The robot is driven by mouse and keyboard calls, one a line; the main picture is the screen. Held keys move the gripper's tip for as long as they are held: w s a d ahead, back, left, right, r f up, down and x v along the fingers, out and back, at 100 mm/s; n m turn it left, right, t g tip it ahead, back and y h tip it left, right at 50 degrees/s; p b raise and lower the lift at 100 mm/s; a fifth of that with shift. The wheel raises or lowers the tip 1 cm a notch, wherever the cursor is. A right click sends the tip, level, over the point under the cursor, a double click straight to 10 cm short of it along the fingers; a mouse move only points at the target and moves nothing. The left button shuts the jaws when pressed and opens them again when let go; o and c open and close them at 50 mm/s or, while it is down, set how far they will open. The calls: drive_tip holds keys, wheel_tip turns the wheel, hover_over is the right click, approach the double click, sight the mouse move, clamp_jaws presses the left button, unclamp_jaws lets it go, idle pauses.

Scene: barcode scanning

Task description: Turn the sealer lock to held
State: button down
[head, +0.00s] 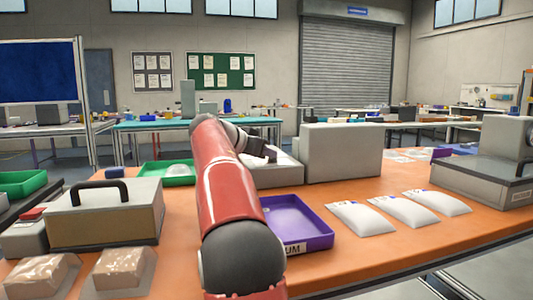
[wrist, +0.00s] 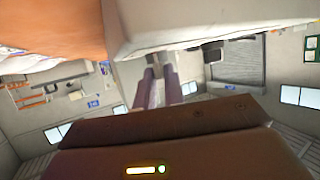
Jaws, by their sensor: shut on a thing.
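The sealer appears to be the pale grey machine (head: 343,152) at the middle of the orange table, with a low base (head: 277,175) on its left. Its pale edge also fills the top of the wrist view (wrist: 170,22). My red arm reaches forward to it, and my gripper (head: 267,152) is over the low base. In the wrist view my gripper's two purple-brown fingers (wrist: 160,88) are close together, shut on a small part that I take to be the sealer lock. The lock itself is mostly hidden between the fingers, so its setting cannot be read.
A purple tray (head: 292,226) and several white pouches (head: 360,218) lie in front of the sealer. A green tray (head: 166,174) is behind my arm. A beige handled box (head: 105,215) and brown packs (head: 122,268) stand left. Another grey machine (head: 487,172) is at right.

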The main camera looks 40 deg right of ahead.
drive_tip(key=c, duration=1.5)
unclamp_jaws()
drive_tip(key=shift+b+v, duration=0.35)
drive_tip(key=shift+v, duration=3.55)
